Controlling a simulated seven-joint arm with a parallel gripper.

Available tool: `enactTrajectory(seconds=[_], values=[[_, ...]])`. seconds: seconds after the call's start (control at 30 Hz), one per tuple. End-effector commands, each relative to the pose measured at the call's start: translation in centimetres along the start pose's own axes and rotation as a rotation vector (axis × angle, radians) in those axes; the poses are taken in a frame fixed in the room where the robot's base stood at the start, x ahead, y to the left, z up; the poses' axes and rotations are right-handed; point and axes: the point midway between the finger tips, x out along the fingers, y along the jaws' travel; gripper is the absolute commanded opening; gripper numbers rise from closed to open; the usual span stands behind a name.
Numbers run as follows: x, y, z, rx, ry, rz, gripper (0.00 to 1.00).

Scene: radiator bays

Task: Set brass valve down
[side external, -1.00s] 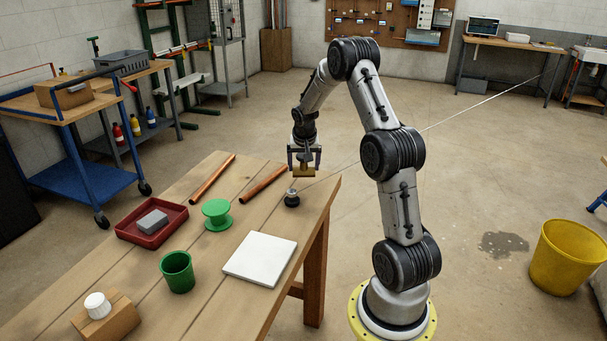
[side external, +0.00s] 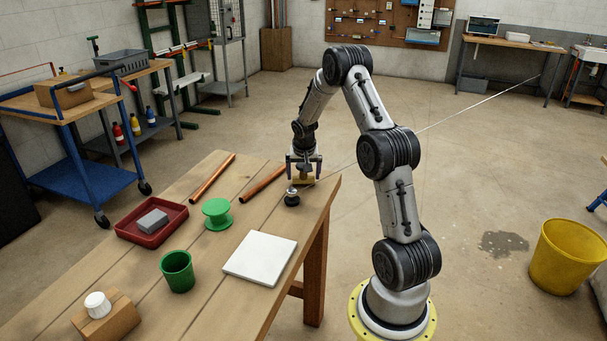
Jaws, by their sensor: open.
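The brass valve (side external: 305,181) is a small brass-coloured piece at the far right end of the wooden table (side external: 215,283). It appears to rest on the tabletop, partly hidden by my gripper and by a small black and silver knob-like part in front of it. My gripper (side external: 304,173) points down right over the valve, with its two fingers apart on either side. Whether a finger still touches the valve is too small to tell.
The black and silver part (side external: 291,198) stands close in front of my gripper. Two copper pipes (side external: 212,178) lie to the left. A green spool (side external: 217,213), a red tray (side external: 152,238), a green cup (side external: 177,272) and a white slab (side external: 260,258) stand nearer. The table's right edge is close.

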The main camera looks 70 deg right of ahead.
Motion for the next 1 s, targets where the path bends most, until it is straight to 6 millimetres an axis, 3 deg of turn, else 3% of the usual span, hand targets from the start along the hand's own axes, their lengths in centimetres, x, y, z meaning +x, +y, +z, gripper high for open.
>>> enactTrajectory(seconds=[0.17,0.6,0.83,0.93,1.0], values=[[-1.6,0.0,-0.2,0.000,0.004,-0.001,1.00],[-10.0,-0.1,-0.2,0.000,0.003,-0.002,1.00],[-12.2,-0.1,0.0,-0.003,0.001,-0.002,1.00],[-14.1,-1.1,0.8,-0.038,0.007,-0.018,1.00],[-16.5,-2.5,2.2,-0.094,0.014,-0.042,1.00]])
